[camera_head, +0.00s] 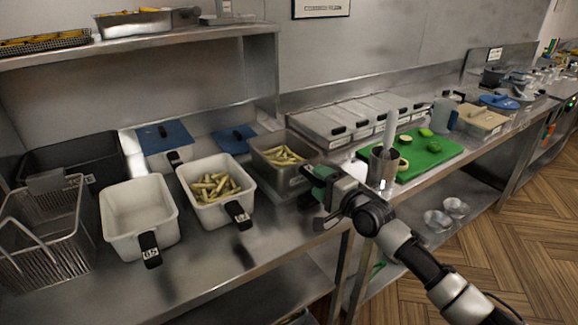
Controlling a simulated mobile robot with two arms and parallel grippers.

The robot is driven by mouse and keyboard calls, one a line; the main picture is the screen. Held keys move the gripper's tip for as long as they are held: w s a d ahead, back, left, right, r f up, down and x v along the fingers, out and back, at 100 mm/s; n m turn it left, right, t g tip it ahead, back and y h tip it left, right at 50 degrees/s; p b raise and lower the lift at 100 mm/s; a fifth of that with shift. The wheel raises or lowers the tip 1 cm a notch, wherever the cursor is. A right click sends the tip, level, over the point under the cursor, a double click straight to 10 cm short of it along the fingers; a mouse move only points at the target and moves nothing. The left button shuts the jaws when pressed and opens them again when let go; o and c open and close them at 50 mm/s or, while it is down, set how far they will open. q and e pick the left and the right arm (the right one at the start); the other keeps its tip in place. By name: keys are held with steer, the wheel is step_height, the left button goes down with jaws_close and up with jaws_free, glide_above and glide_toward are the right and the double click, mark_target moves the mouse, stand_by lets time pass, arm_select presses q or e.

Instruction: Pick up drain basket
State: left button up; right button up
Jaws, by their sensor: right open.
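A silver wire basket (45,235) with a looped metal handle, the thing that looks most like a drain basket, stands at the far left of the steel counter (255,270). My right gripper (314,199) is open and empty above the counter, well to the right of the wire basket. It is just in front of and right of a steel container (270,142) holding pale fries; whether they touch is hard to tell. My left gripper is not in view.
Two white bins with black handles, one empty (138,215) and one with fries (215,190), stand between basket and gripper. A dark bin (75,155) is behind. A steel cup (383,168) and green board (430,155) are at right. A shelf (150,45) overhangs the back.

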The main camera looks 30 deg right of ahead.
mark_target(292, 168)
steer(key=shift+w+a, duration=0.2)
steer(key=shift+w, duration=1.05)
jaws_close()
